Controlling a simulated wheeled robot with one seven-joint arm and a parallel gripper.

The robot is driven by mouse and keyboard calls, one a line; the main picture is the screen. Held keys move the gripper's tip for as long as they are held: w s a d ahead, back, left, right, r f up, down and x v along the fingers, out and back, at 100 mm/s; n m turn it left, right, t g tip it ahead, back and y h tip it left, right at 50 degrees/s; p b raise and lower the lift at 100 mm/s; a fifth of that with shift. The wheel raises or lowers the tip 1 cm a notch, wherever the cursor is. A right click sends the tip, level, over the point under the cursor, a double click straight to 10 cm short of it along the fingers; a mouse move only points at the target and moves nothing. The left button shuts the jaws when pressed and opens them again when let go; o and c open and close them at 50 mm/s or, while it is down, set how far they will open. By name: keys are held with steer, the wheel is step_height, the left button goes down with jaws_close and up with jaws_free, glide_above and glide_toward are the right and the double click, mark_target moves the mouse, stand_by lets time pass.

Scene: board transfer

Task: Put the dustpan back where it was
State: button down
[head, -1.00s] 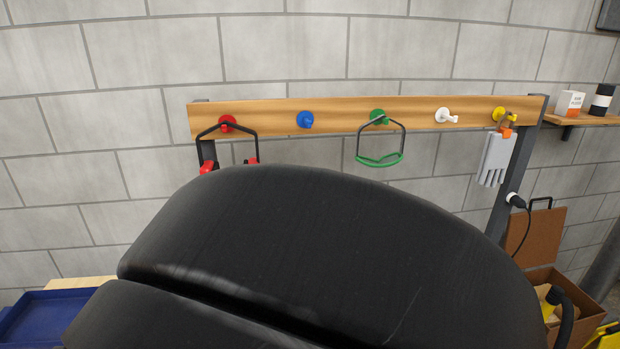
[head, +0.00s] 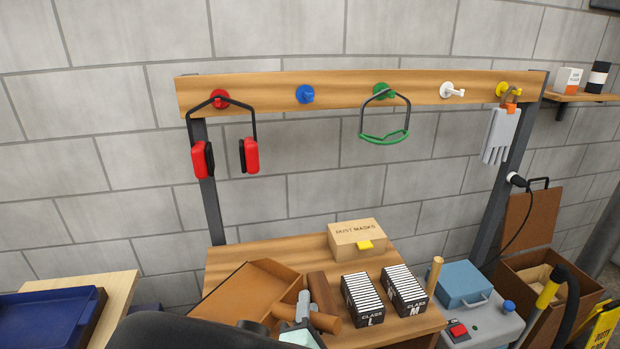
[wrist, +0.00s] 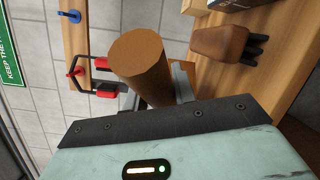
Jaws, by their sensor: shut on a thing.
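The brown dustpan (head: 240,292) is at the left of the workbench, its pan tilted, with a thick round handle (head: 322,322) towards the right. My gripper (head: 302,318) is shut on this handle. I cannot tell whether the pan touches the bench. On the wooden rail (head: 345,90), the blue peg (head: 305,94) and the white peg (head: 452,90) are empty.
Red earmuffs (head: 203,159), green goggles (head: 384,137) and a grey glove (head: 500,135) hang from other pegs. A dust mask box (head: 357,237), black card boxes (head: 363,298) and a brown dark-bristled brush (wrist: 222,42) are near the gripper. The wall below the blue peg is clear.

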steer(key=shift+f+p, duration=0.55)
steer(key=shift+f, duration=2.2)
steer(key=shift+f, duration=0.15)
steer(key=c, duration=1.4)
jaws_free()
steer(key=shift+r, duration=0.2)
steer(key=s, duration=1.2)
